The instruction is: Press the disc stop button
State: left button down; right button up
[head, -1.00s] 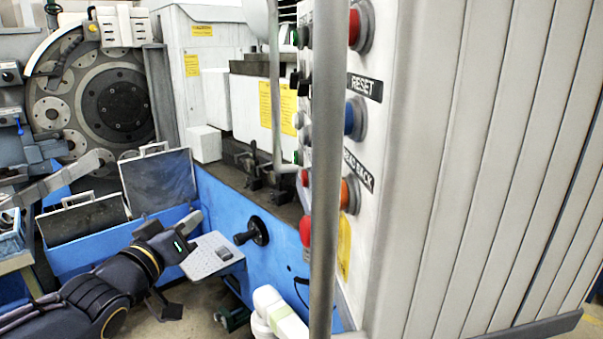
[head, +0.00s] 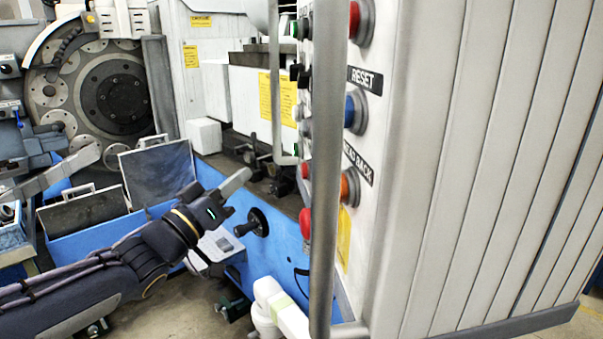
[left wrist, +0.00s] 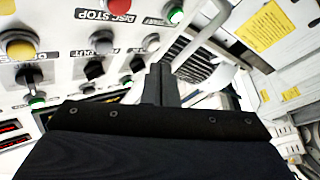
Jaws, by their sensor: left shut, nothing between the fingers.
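In the left wrist view, a red button (left wrist: 118,6) sits at the top edge, partly cut off, beside the DISC STOP label (left wrist: 99,16) on a white panel. My left gripper (left wrist: 160,78) is shut and empty, apart from the panel's buttons in that view. In the head view, the left gripper (head: 243,176) points up and right, left of the control panel, which is seen nearly edge-on. Red buttons stick out from its side, a large one (head: 305,223) low down; I cannot tell there which is disc stop.
A grey vertical post (head: 325,200) stands before the panel's edge. A black crank handle (head: 254,223) on the blue machine front is near my left gripper. Other panel buttons include a yellow one (left wrist: 19,45) and a green one (left wrist: 174,14).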

aim_at(306, 171)
pick_arm(q)
jog(key=w+d+b, duration=0.1)
jog(key=d+b, duration=0.1)
jog(key=d, duration=0.5)
jog(key=shift+w+b, duration=0.25)
jog(key=shift+b, duration=0.15)
jog(key=shift+d, duration=0.2)
dwell(1.5)
jog(key=shift+w+d+b, duration=0.1)
jog(key=shift+d+b, duration=0.2)
jog(key=shift+b, duration=0.05)
jog(key=shift+w+d+b, duration=0.1)
jog(key=shift+d+b, duration=0.3)
jog(key=shift+d, duration=0.2)
dwell(0.6)
jog(key=shift+a, duration=0.1)
jog(key=shift+s+a, duration=0.2)
jog(key=shift+a, duration=0.65)
